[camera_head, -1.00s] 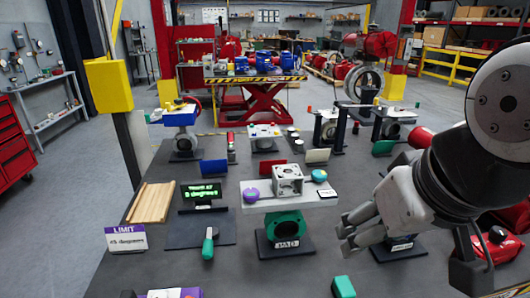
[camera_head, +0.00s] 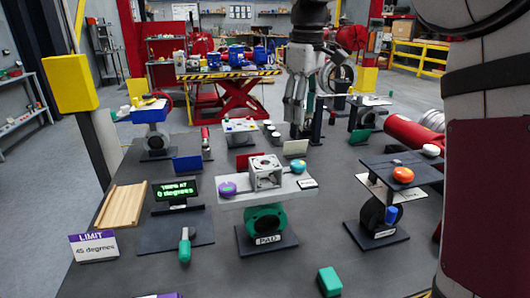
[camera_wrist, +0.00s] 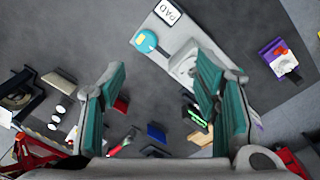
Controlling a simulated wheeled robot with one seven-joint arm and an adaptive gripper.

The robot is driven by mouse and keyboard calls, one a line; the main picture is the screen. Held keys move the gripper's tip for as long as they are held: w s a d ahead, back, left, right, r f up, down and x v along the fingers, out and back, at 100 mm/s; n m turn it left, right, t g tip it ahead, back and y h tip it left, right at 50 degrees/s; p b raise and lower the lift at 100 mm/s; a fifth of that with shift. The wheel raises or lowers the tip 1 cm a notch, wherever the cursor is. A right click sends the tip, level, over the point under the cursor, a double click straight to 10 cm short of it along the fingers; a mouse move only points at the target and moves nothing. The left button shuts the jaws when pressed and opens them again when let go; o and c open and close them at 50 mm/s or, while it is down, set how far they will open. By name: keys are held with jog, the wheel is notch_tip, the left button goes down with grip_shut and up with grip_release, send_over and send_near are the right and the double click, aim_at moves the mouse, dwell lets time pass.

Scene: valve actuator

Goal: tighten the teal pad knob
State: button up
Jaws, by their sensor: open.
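The teal knob (camera_head: 298,168) sits on top of the light grey plate (camera_head: 240,198) of the PAD valve, right of an open metal housing (camera_head: 265,172). A purple knob (camera_head: 228,188) is at the plate's left end. The green valve body (camera_head: 266,219) stands below. In the wrist view the teal knob (camera_wrist: 146,41) is near the top, beside the PAD label (camera_wrist: 167,12). My gripper (camera_head: 297,132) points down behind and above the plate in the head view. Its fingers (camera_wrist: 162,68) are wide apart in the wrist view, with nothing between them.
A valve with an orange knob (camera_head: 403,175) stands at right. A display (camera_head: 180,190) reading "TRIPS AT 0 degrees", a green-handled tool (camera_head: 185,245) and a wooden tray (camera_head: 122,206) are at left. A LIMIT sign (camera_head: 93,246) reads 45 degrees. A green block (camera_head: 329,281) lies in front.

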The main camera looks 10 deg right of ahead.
jog(key=n, duration=0.1)
send_near(298, 163)
jog(key=shift+g, duration=0.4)
jog(key=f, duration=0.3)
jog(key=f+p, duration=0.1)
jog(key=f, duration=0.1)
jog(key=f+p, duration=0.1)
jog(key=f, duration=0.2)
jog(key=shift+w+d+f, duration=0.15)
jog(key=shift+w+f, duration=0.15)
jog(key=shift+f, duration=0.05)
jog(key=c, duration=1.1)
